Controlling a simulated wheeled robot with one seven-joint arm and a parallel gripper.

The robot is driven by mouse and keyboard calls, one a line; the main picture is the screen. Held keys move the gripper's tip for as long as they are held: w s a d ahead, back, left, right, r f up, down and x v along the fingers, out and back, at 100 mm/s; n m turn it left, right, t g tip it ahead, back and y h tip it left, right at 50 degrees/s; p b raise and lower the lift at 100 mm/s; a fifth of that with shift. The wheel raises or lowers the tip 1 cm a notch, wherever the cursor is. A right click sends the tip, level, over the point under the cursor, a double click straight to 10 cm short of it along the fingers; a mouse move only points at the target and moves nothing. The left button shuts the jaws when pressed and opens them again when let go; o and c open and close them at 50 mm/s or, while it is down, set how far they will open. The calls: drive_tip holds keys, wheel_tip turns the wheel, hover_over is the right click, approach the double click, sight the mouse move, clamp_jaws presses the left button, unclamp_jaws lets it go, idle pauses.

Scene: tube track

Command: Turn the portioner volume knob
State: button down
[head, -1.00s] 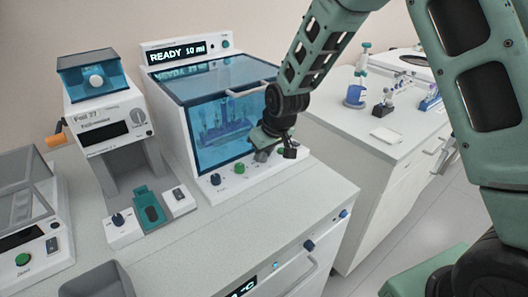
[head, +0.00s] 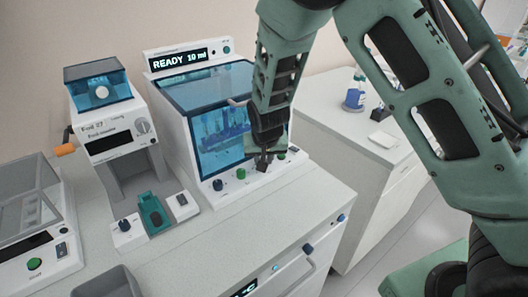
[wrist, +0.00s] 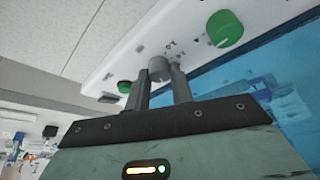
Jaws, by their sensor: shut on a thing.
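The portioner is the white machine with a blue-tinted clear cover (head: 205,90); its display (head: 180,58) reads "READY 10 ml". Its sloping front panel (wrist: 120,50) carries several knobs. The grey volume knob (wrist: 158,68) has printed scale marks beside it in the wrist view. My gripper (wrist: 160,85) points at the panel, its two dark fingers on either side of this knob and shut on it. In the head view my gripper (head: 263,165) is at the panel's right part and largely hides the knob. The knob's pointer direction cannot be told.
A foil sealer (head: 105,105) stands left. The bench top (head: 270,210) in front is clear.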

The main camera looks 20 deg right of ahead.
sight(259, 174)
drive_tip(key=m+h+p, duration=0.1)
drive_tip(key=m+p, duration=0.3)
drive_tip(key=shift+w+a+r+m+g+h, duration=0.1)
drive_tip(key=shift+m+g+h, duration=0.3)
idle(0.4)
drive_tip(key=c, duration=1.2)
unclamp_jaws()
drive_tip(key=v, duration=0.3)
drive_tip(key=a+b+v, duration=0.1)
drive_tip(key=v, duration=0.1)
drive_tip(key=shift+s, duration=0.35)
drive_tip(key=s+a+b, duration=0.2)
drive_tip(key=s+a, duration=0.4)
drive_tip(key=s, duration=0.3)
drive_tip(key=shift+a, duration=0.1)
